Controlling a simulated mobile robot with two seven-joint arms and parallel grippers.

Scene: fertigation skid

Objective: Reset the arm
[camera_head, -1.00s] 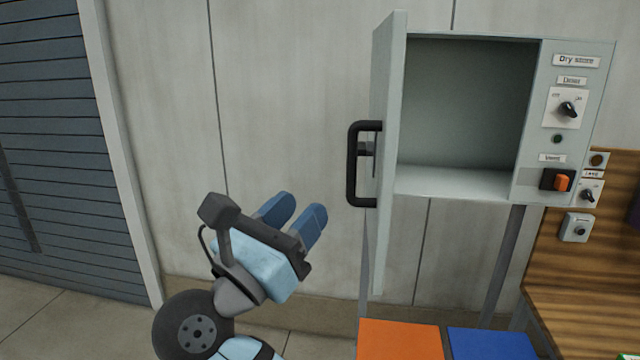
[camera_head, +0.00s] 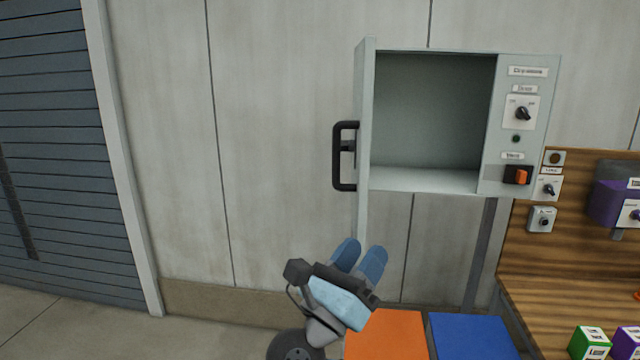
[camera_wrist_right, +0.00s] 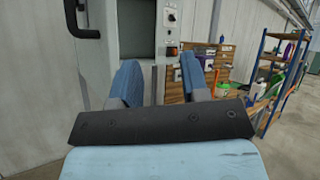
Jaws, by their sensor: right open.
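My right gripper (camera_head: 360,258) is open and empty, low in the head view, in front of the wall and below the cabinet door's handle. Its two blue fingers also show apart in the right wrist view (camera_wrist_right: 160,84), with nothing between them. The arm bends up from the bottom edge of the head view. My left gripper is in neither view.
The dry store cabinet (camera_head: 487,180) is empty, its door (camera_head: 364,90) swung open with a black handle (camera_head: 338,156). An orange panel (camera_head: 385,335) and a blue panel (camera_head: 470,337) lie below. A wooden bench (camera_head: 560,300) with small boxes stands right.

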